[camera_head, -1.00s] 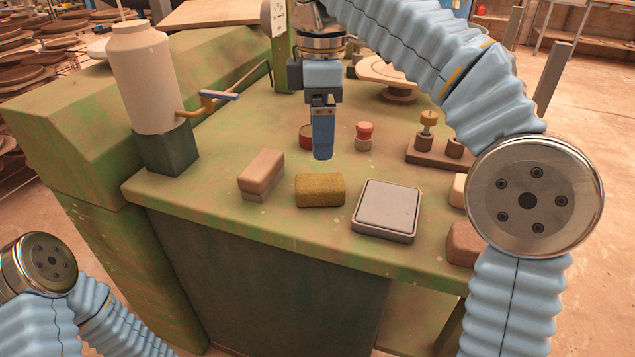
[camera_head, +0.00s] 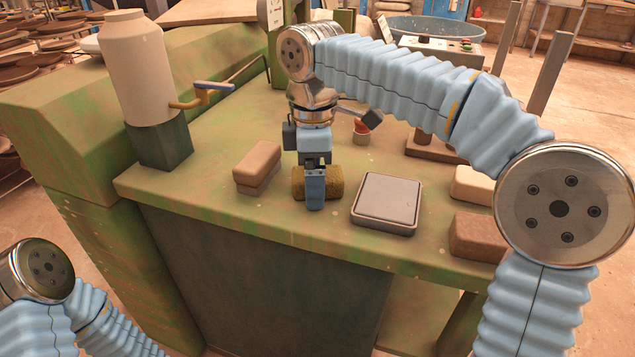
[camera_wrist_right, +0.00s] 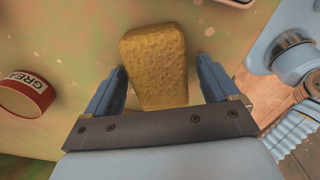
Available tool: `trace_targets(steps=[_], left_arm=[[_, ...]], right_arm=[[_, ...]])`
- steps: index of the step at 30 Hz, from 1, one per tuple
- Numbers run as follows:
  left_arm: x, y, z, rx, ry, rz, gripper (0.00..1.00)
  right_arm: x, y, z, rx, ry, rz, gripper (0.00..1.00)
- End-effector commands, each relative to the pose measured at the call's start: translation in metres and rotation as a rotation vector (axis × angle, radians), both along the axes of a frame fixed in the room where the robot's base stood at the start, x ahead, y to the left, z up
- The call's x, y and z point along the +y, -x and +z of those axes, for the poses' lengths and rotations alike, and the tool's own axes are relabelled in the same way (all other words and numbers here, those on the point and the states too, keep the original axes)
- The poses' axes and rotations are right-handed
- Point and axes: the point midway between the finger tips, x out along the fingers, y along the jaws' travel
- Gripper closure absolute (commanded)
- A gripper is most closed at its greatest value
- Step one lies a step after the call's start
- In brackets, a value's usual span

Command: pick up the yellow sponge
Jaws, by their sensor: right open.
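The yellow sponge (camera_head: 337,181) lies on the green bench top near its front edge, partly hidden behind my right gripper. My right gripper (camera_head: 315,190) points down at the sponge and is open. In the right wrist view, the sponge (camera_wrist_right: 155,55) lies between the two blue fingers of the right gripper (camera_wrist_right: 163,82). One finger is on each side, with a visible gap on the right and little or none on the left. I cannot tell how low the fingertips reach. My left gripper is out of view.
A pinkish-brown block (camera_head: 257,166) lies just left of the sponge. A square grey-topped tray (camera_head: 387,203) stands close on its right. Further right are a cream block (camera_head: 474,185) and a brown block (camera_head: 477,237). A red labelled tin (camera_wrist_right: 25,92) shows in the wrist view.

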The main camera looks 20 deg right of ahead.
Motion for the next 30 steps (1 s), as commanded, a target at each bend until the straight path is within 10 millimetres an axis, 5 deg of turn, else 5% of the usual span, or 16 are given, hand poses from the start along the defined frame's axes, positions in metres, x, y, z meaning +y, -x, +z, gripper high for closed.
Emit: trace_targets(steps=[2,14,23,30], left_arm=[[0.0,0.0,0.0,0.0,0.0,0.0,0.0],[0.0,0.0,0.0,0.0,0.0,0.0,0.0],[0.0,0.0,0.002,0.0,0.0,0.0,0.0],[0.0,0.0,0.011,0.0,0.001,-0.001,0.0]], right_arm=[[0.0,0.0,0.0,0.0,0.0,0.0,0.13],[0.0,0.0,0.0,0.0,0.0,0.001,0.71],[0.0,0.0,0.007,0.001,0.001,0.001,0.72],[0.008,0.013,0.051,-0.003,-0.001,0.004,0.72]])
